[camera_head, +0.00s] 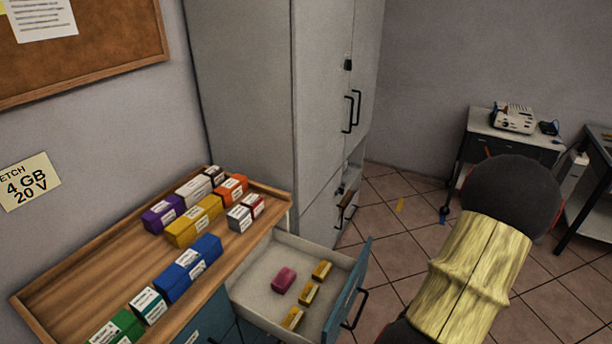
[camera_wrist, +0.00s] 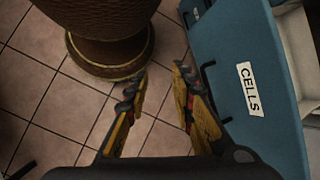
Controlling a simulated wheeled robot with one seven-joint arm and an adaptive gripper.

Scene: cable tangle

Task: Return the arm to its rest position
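My arm (camera_head: 474,262) shows at the right of the head view, with a yellow-wrapped link and a dark round joint. It stands in front of the floor, to the right of the open drawer. My gripper (camera_wrist: 157,82) shows only in the wrist view. Its two yellow and dark fingers are apart with nothing between them. They point toward the tiled floor, left of the blue drawer front (camera_wrist: 232,50) labelled CELLS. In the head view the gripper is out of sight.
The open drawer (camera_head: 262,250) holds a pink block (camera_head: 284,280) and several yellow blocks (camera_head: 321,271). A wooden top (camera_head: 90,275) carries several coloured boxes. A grey cabinet (camera_head: 245,90) stands behind. A side table (camera_head: 480,128) bears a device (camera_head: 513,118). Tiled floor (camera_head: 395,235) lies open between.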

